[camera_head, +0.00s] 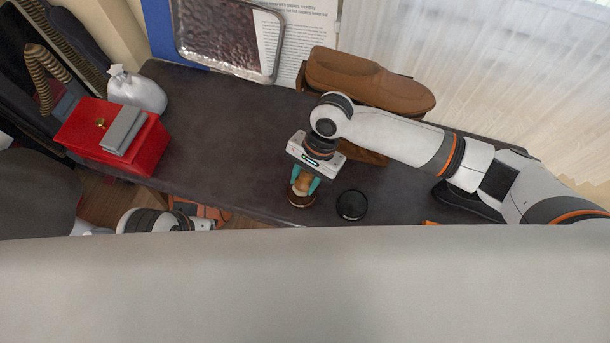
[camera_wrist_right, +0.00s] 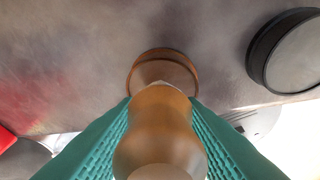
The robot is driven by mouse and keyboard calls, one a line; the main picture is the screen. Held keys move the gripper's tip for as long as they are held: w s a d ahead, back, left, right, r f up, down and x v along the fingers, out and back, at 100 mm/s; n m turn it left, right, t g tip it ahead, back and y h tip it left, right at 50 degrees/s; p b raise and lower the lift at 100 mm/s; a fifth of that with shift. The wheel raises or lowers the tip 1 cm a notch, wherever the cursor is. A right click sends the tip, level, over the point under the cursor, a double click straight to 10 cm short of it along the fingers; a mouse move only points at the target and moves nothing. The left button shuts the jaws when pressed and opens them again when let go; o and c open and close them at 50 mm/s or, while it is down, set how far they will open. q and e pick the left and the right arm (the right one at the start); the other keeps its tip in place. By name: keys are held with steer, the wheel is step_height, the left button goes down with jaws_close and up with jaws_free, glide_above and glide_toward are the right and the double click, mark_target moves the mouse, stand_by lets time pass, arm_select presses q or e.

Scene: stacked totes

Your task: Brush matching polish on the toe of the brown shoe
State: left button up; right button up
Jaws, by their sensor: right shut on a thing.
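The brown shoe (camera_head: 370,78) lies on its stand at the back of the dark table, toe end unclear. My right gripper (camera_head: 304,184), with teal fingers, is shut on a wooden-handled brush and points down near the table's front edge, well in front of the shoe. The brush handle (camera_wrist_right: 160,130) fills the middle of the right wrist view. A round brown disc (camera_wrist_right: 165,60) with a darker rim lies at the brush's lower end; I cannot tell whether it is a polish tin or the brush's base. My left gripper (camera_head: 203,223) is low at the left, partly hidden.
A round black tin or lid (camera_head: 352,205) lies right of the brush; it also shows in the right wrist view (camera_wrist_right: 290,52). A red box (camera_head: 85,140) with a grey block on it and a white tied bag (camera_head: 137,90) stand left. The table's middle is clear.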

arm_select(q)
steer(key=shift+w+f, duration=0.15)
steer(key=shift+f, duration=0.4)
stand_by(2.0)
steer(key=shift+w+p, duration=0.2)
steer(key=shift+p, duration=0.15)
steer(key=shift+f, duration=0.3)
stand_by(0.5)
steer(key=shift+w, duration=0.1)
stand_by(0.5)
steer(key=shift+f+p, duration=0.4)
steer(key=shift+f, duration=0.2)
stand_by(0.8)
steer(key=shift+w+d+r, duration=0.1)
steer(key=shift+w+r, duration=0.05)
steer(key=shift+r, duration=0.05)
stand_by(0.4)
